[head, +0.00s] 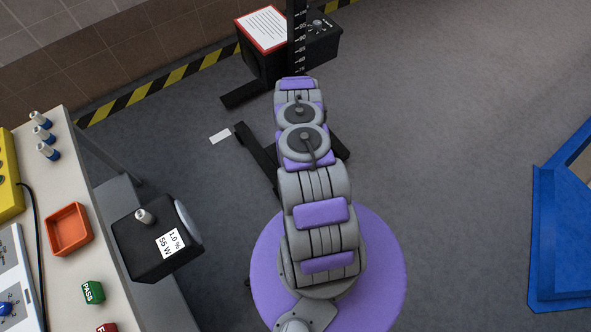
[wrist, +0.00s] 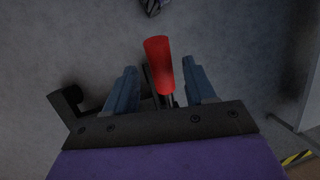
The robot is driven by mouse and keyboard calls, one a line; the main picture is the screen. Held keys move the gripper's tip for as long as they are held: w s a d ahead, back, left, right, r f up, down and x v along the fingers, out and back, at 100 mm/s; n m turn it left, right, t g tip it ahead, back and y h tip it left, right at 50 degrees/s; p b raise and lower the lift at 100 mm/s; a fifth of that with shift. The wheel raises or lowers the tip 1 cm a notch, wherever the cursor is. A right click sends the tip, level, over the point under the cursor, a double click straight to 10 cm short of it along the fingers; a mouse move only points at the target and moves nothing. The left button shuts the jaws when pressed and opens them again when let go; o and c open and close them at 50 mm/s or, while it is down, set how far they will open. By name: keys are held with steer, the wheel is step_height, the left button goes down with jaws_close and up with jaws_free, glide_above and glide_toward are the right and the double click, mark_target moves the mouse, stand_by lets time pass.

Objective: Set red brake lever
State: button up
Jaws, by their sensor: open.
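The red brake lever (wrist: 158,66) shows in the wrist view as a red cylindrical grip on a thin dark rod. My gripper (wrist: 160,85) is open, with one blue-grey finger to the left of the lever and one to the right. There is a visible gap on both sides in the picture; I cannot tell the depth between fingers and lever. The head view does not show the lever or my gripper. It shows my arm reaching forward over a black stand with a vertical scale (head: 299,40).
A black box with a red-framed sheet (head: 264,28) stands behind the stand. A blue frame (head: 560,240) is at right.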

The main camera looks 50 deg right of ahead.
steer(key=p+v, duration=0.3)
steer(key=v, duration=1.2)
steer(key=shift+w+d+r, duration=0.1)
